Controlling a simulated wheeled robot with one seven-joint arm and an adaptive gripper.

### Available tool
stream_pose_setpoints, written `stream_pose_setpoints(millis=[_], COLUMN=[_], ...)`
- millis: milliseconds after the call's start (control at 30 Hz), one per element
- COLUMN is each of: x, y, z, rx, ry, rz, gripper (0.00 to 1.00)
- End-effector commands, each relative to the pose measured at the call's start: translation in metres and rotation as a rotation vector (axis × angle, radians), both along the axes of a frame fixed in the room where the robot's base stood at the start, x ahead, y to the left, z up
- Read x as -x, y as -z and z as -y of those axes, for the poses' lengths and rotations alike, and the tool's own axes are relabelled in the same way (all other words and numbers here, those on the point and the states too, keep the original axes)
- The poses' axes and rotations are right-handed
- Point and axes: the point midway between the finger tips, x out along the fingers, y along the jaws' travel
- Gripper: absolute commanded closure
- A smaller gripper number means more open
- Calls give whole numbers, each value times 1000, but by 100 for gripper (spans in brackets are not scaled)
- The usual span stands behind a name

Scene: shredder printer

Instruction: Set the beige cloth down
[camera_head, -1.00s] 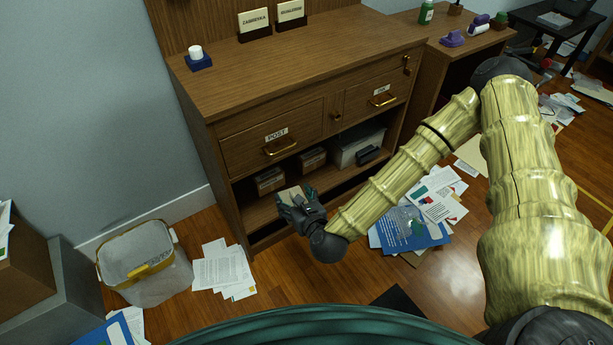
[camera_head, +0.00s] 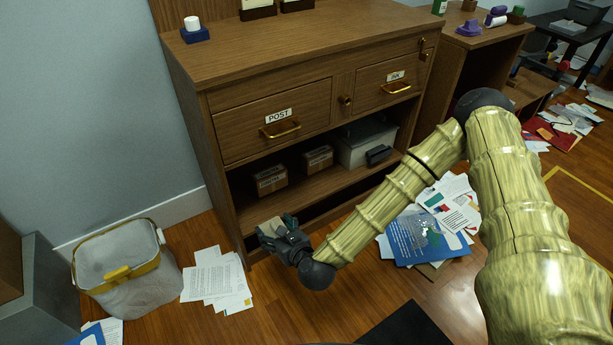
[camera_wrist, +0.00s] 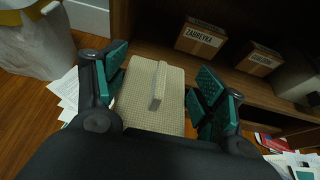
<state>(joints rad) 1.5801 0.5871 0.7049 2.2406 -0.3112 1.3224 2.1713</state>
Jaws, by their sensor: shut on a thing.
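The beige cloth (camera_wrist: 140,112) is a flat, woven-looking pad with a raised pale ridge across its middle. It lies between the teal-padded fingers of my gripper (camera_wrist: 160,78) in the wrist view. My gripper is shut on it. In the head view, my gripper (camera_head: 270,231) holds the cloth (camera_head: 271,225) in front of the lower left part of the wooden cabinet (camera_head: 200,110). The cloth's underside is hidden.
The cabinet's open shelf (camera_head: 320,184) holds two cardboard boxes and a grey bin. A waste bin (camera_head: 125,280) stands at left. Papers (camera_head: 215,282) lie on the floor, and a blue folder (camera_head: 425,240) lies beyond my arm. The cabinet top is mostly clear.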

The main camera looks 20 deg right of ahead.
Motion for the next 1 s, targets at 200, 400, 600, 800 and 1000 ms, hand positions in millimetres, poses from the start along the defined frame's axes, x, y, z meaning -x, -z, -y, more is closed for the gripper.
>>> stream_pose_setpoints(millis=[200,400,600,800,1000], x=[-27,-65,-104,-143,-180], y=[2,3,3,3,4], z=[-10,-22,-35,-47,-59], rx=[0,1,1,1,2], ry=[-3,-3,-2,-2,-2], rz=[5,4,5,5,3], gripper=[53,53,53,53,53])
